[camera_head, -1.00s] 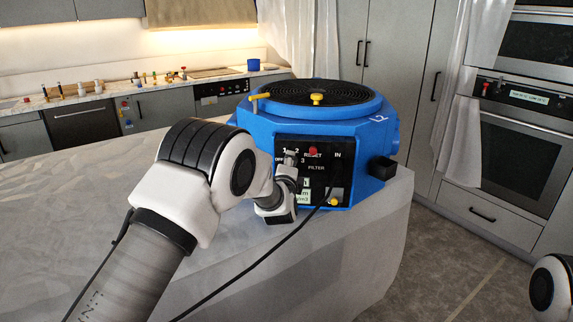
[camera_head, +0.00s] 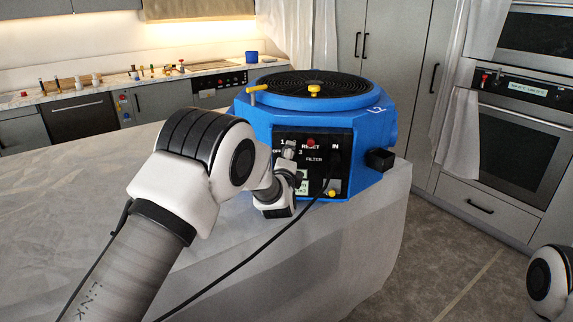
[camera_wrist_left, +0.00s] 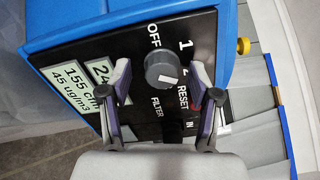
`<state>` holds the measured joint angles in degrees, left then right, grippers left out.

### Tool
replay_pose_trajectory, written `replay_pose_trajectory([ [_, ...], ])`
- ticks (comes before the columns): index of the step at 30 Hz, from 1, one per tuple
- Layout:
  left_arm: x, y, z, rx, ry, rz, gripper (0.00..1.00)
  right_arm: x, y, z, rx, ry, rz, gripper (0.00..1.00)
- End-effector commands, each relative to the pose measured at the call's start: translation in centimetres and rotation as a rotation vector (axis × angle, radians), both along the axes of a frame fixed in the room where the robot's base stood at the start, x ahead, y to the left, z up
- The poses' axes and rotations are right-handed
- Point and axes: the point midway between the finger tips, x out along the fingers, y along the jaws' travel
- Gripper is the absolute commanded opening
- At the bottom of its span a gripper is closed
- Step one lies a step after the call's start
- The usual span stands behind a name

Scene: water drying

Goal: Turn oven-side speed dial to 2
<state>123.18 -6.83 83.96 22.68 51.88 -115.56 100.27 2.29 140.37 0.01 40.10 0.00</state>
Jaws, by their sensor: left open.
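The blue machine (camera_head: 255,115) stands on the covered table, its black control panel (camera_head: 322,145) facing me. The grey round speed dial (camera_wrist_left: 164,71) has a white mark on its face and labels OFF, 1 and 2 around it. In the wrist view the mark sits on the dial's lower part; which label it indicates is unclear. The dial also shows small in the head view (camera_head: 289,149). My left gripper (camera_wrist_left: 161,79) is open, with one finger on each side of the dial, apparently apart from it. My right gripper is out of view.
A red reset button (camera_head: 310,143) is beside the dial. A black cable (camera_head: 240,262) runs from the panel across the table. A wall oven (camera_head: 520,150) stands at the right. Bare covered table (camera_head: 70,190) lies at the left.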

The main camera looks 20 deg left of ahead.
Motion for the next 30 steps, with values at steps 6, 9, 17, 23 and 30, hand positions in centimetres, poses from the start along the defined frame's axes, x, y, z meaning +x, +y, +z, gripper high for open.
replay_pose_trajectory([
  [6,-4.3,-1.1,0.0,0.004,0.004,-0.002,0.62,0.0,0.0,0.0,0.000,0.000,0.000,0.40],
  [9,-6.9,-1.8,0.0,0.006,0.004,-0.005,0.62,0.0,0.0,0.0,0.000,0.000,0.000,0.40],
  [17,-11.1,-2.8,-0.1,0.004,0.003,-0.005,0.62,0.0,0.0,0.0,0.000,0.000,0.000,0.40],
  [23,-11.3,-2.8,0.0,0.003,0.002,-0.004,0.62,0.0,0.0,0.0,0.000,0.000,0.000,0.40],
  [30,-11.3,-2.8,-0.2,0.003,0.005,-0.003,0.62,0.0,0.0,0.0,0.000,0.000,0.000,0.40],
])
